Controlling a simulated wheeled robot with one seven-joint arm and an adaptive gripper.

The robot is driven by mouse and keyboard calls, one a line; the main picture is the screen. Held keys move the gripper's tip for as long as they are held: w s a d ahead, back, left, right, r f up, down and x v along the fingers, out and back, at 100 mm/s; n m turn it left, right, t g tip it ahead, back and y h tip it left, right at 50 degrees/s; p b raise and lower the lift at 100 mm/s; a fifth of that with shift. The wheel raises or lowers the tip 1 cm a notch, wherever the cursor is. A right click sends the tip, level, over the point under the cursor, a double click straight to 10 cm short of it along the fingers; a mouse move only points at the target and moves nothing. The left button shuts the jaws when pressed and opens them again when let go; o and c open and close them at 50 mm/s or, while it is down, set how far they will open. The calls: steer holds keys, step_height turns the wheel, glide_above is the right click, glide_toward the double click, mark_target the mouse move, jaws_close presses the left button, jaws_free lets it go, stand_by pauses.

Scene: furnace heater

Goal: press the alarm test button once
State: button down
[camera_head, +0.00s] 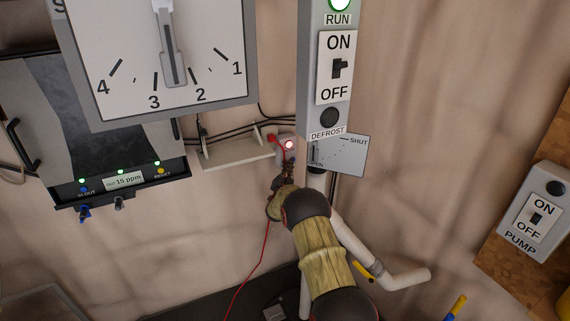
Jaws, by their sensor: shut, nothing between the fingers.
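No label reading "alarm test" can be made out. A small grey box (286,143) with a lit, reddish-white round spot (289,145) is fixed to the wall at the middle. I cannot tell whether this spot is a lamp or a button. My gripper (289,161) is shut and empty, with its dark fingertips just below the box. I cannot tell whether they touch it. A monitor panel (122,180) marked "15 ppm" at the left has green lights and a small yellow button (160,171) with a tiny label that looks like "RESET".
A grey column (325,122) with an ON/OFF switch (338,68) and a dark round knob (330,117) marked DEFROST stands just above right. A SHUT/OPEN plate (345,155), white pipes (400,279) and a red cable (252,267) are close by. A pump switch (535,219) is far right.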

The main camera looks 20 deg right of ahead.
steer(key=shift+s, duration=0.25)
steer(key=s, duration=0.4)
steer(key=shift+s+d, duration=0.1)
steer(key=shift+s, duration=0.25)
stand_by(0.8)
